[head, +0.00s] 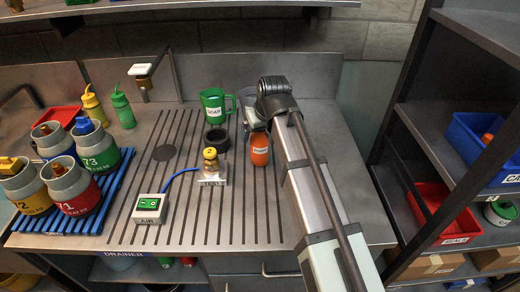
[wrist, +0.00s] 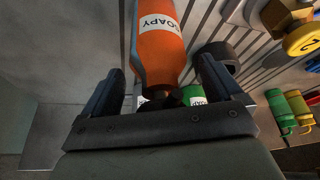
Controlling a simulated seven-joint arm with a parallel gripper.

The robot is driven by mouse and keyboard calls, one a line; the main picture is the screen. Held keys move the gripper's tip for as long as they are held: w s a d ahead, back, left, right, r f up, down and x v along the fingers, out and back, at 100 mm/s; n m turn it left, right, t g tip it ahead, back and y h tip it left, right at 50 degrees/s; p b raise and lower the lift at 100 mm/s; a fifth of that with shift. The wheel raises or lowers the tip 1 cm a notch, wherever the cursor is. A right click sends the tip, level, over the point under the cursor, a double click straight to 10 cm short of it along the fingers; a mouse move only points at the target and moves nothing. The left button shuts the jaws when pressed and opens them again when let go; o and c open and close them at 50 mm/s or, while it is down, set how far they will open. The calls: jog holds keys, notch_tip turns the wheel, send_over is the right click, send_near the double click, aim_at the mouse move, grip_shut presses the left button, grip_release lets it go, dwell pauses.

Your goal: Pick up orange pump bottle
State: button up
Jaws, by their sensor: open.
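My gripper (wrist: 157,88) is open, with one dark finger on each side and a gap to the bottle's sides. In the head view my gripper (head: 251,116) is behind the bottle's top and partly hidden by my arm. The pump top is mostly hidden.
A green jug (head: 213,106) stands just left of my gripper, with a black ring (head: 217,140) in front. A brass fitting (head: 211,168) and an AIR switch box (head: 150,208) stand further left. Gas cylinders (head: 71,188) sit on a blue rack. Shelving (head: 440,150) rises at right.

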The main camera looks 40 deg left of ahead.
grip_shut()
dwell(0.9)
